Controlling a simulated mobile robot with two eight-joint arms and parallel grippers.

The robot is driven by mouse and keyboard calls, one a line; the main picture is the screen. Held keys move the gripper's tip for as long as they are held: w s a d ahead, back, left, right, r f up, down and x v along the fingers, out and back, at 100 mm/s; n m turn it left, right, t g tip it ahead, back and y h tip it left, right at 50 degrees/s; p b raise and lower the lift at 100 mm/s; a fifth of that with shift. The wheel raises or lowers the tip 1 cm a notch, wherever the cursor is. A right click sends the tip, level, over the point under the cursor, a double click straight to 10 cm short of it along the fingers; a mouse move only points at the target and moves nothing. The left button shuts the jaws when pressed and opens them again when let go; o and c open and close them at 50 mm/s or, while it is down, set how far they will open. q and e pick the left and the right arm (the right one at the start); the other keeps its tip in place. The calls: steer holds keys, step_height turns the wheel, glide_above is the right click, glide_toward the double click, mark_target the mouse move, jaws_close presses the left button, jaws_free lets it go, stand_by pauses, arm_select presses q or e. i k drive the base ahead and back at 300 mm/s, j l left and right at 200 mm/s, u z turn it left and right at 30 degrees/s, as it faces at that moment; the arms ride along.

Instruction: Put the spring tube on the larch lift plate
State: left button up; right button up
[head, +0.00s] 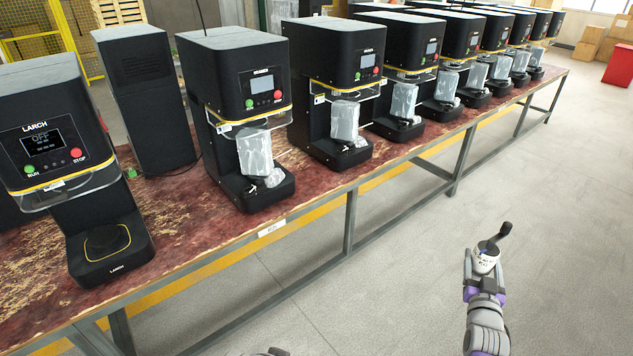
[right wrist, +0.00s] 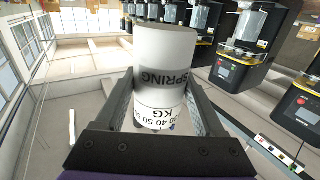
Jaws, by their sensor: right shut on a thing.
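The spring tube (right wrist: 165,75) is a white cylinder marked SPRING, with a KG scale near its lower end in the right wrist view. My right gripper (head: 484,267) is shut on it, one finger on each side. In the head view the tube (head: 486,260) is held over the open floor, apart from the bench, with a dark crank-like part at its top. The plate is bare. My left gripper is not in view.
The red-brown bench (head: 190,215) carries a row of similar black machines (head: 235,75) with wrapped grey items on their plates. A plain black box (head: 143,95) stands beside the LARCH machine. The floor (head: 400,270) before the bench is clear. A red box (head: 620,65) stands far right.

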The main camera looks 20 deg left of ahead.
mark_target(102, 236)
steer(key=j+u, duration=0.6)
steer(key=j, duration=0.25)
steer(key=j+u, duration=0.25)
steer(key=j, duration=0.65)
steer(key=i+j, duration=0.1)
steer(key=j, duration=0.85)
